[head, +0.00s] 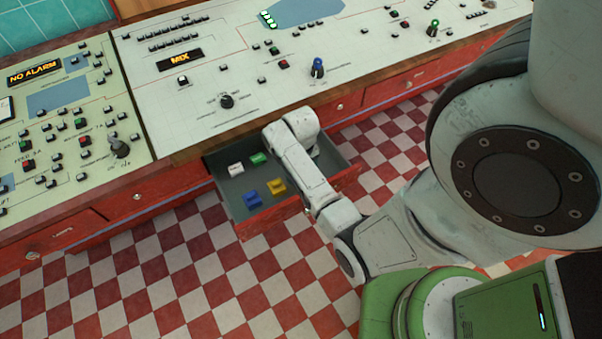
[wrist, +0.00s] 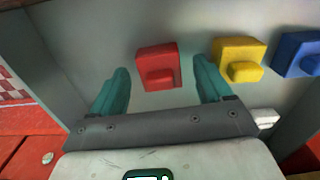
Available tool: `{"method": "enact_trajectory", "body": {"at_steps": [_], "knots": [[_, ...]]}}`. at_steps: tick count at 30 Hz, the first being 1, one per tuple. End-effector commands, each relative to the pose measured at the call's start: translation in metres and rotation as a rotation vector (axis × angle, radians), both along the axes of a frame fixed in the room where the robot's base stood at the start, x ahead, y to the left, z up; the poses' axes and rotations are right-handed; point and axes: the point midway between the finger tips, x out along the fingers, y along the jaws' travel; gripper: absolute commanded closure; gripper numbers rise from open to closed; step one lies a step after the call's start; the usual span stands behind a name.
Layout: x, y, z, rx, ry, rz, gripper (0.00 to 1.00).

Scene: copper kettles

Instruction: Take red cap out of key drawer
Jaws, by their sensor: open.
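The key drawer (head: 230,190) is pulled open under the console in the head view. The red cap (wrist: 158,68) lies on the grey drawer floor in the wrist view, a square block with a raised knob. My gripper (wrist: 163,82) is open, with one teal finger on the left of the red cap and one on the right. Gaps show between the cap and both fingers, and nothing is held. In the head view my arm reaches over the drawer and hides the red cap and the fingers.
A yellow cap (head: 277,186) and a blue cap (head: 252,199) lie in the drawer; in the wrist view the yellow one is just right of my right finger. A green cap (head: 259,158) and a white cap (head: 236,169) are farther back. Drawer walls enclose the space.

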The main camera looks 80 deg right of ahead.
Motion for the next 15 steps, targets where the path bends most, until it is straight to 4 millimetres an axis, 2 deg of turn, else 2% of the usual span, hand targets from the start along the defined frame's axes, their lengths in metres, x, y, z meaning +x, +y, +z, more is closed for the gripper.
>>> {"method": "enact_trajectory", "body": {"at_steps": [4, 15], "knots": [[0.0003, -0.0001, 0.0003, 0.0, 0.0, 0.0, 0.22], [0.0004, -0.0001, 0.0005, 0.0, 0.0, 0.001, 0.58]]}}
